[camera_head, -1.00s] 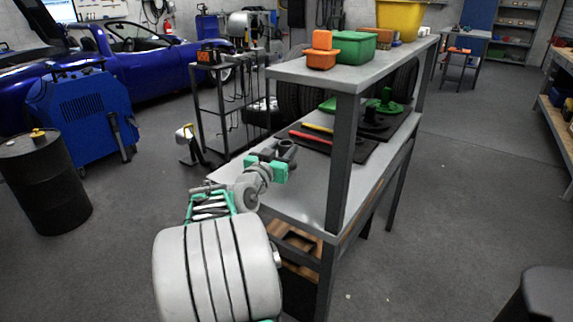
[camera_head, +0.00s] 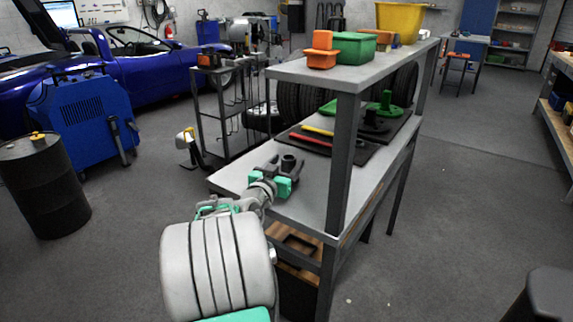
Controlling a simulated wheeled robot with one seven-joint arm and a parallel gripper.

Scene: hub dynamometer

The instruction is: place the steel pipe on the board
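The steel pipe (camera_head: 289,161) is a short, dark grey hollow piece standing roughly upright, its open end up. My gripper (camera_head: 284,172), with grey fingers and teal parts, is around it and looks shut on it, over the near left part of the grey bench top. The fingers and hand hide the pipe's lower part, so I cannot tell if it touches the bench. A flat dark board (camera_head: 347,157) lies farther back on the bench, with a red-handled and a yellow-handled tool on it. The pipe is in front of the board, apart from it.
A dark disc-shaped part (camera_head: 375,122) and a green part (camera_head: 386,104) stand behind the tools. A grey post (camera_head: 342,165) and upper shelf (camera_head: 378,62) with an orange box (camera_head: 320,50) and a green box (camera_head: 354,46) frame the bench. Bare bench top lies between pipe and board.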

